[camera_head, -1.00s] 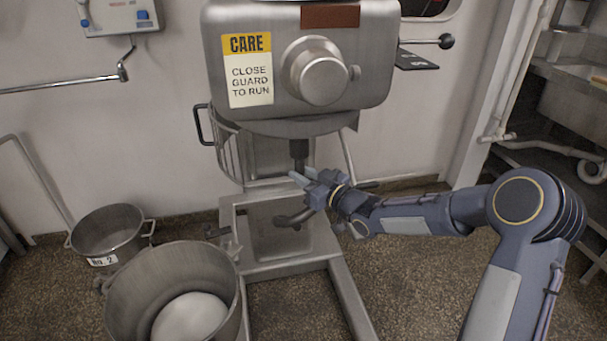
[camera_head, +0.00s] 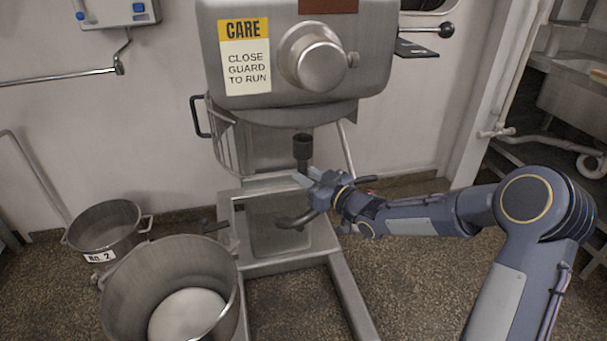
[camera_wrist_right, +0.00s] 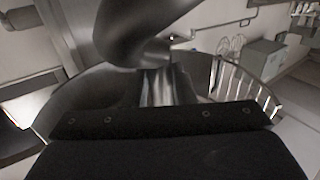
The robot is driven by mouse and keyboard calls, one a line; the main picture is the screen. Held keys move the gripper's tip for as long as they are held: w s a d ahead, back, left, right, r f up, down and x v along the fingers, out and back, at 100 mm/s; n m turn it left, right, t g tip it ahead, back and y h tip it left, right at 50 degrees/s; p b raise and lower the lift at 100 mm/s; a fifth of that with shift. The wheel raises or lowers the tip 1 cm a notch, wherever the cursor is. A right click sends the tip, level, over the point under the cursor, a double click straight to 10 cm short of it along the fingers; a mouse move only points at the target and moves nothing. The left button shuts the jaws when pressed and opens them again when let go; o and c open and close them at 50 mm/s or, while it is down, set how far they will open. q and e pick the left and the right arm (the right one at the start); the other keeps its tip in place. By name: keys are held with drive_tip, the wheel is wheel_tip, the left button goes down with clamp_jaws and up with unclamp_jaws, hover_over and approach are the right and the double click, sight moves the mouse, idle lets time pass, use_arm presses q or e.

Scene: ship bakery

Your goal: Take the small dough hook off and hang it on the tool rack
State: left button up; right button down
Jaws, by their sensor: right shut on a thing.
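The small dough hook (camera_head: 293,220) is a grey curved hook with a dark upper collar (camera_head: 302,148), below the head of the mixer (camera_head: 300,80). My right gripper (camera_head: 313,183) is shut on the hook's shank, coming from the right. The collar's top shows just under the mixer head; whether the two touch is hard to tell. In the right wrist view the hook's thick grey curve (camera_wrist_right: 150,30) fills the top, close to the camera. My left gripper is not in view. I cannot make out a tool rack for certain.
A large bowl (camera_head: 120,290) holding pale dough (camera_head: 187,313) and a smaller pot labelled No. 2 (camera_head: 105,225) stand on the floor at left. The mixer's wire guard (camera_head: 222,150) and base frame (camera_head: 345,290) are close to the hook. A metal rail (camera_head: 60,81) runs along the left wall.

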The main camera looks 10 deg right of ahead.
sight(310, 159)
drive_tip(key=shift+v, duration=2)
drive_tip(key=shift+r, duration=0.1)
drive_tip(key=shift+r+p, duration=1.9)
drive_tip(key=shift+r, duration=0.8)
drive_tip(key=p+v, duration=0.3)
drive_tip(key=v, duration=1.9)
drive_tip(key=shift+s+p, duration=0.25)
drive_tip(key=shift+p, duration=0.15)
drive_tip(key=shift+f, duration=0.15)
